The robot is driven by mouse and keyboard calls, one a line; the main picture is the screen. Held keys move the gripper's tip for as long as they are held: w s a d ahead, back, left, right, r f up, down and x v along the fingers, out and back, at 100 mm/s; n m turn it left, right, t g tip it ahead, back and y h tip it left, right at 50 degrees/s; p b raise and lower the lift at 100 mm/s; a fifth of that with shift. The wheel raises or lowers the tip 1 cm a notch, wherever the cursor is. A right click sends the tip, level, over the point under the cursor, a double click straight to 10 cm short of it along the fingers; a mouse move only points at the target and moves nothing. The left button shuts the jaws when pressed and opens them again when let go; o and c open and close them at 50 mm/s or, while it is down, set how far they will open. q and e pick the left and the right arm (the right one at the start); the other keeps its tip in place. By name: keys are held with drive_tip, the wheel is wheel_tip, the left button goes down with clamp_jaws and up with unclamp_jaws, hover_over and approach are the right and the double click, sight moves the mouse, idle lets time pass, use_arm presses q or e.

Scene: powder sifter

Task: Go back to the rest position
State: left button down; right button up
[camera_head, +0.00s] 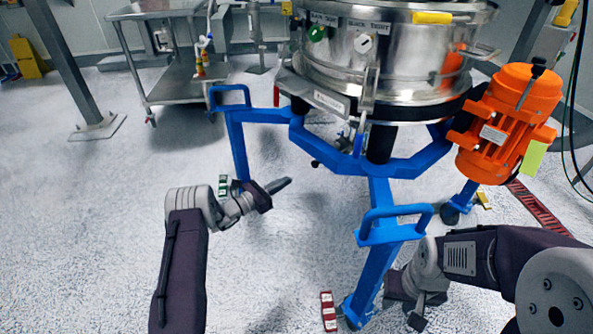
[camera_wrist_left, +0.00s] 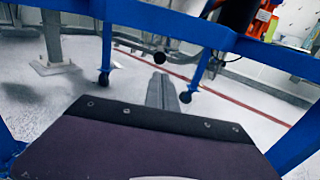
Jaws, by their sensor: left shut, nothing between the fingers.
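My left gripper (camera_head: 279,186) is shut and empty in the head view. It points right, in front of the blue frame's left leg and below its ring. In the left wrist view its closed fingers (camera_wrist_left: 161,92) point away under a blue bar. My right gripper (camera_head: 412,308) shows at the lower right in the head view, pointing down beside the front blue leg; its fingertips are mostly hidden. The powder sifter (camera_head: 330,60) is a round steel drum on the blue frame (camera_head: 410,168).
An orange motor (camera_head: 503,125) hangs on the sifter's right side. A blue handle (camera_head: 395,232) juts out near my right arm. A steel cart (camera_head: 185,85) stands at the back left. A grey post (camera_head: 75,65) rises at far left. The floor at left is clear.

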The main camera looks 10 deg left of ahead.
use_arm(q)
drive_tip(key=v, duration=0.3)
use_arm(e)
drive_tip(key=shift+s+r, duration=0.1)
drive_tip(key=shift+r, duration=0.5)
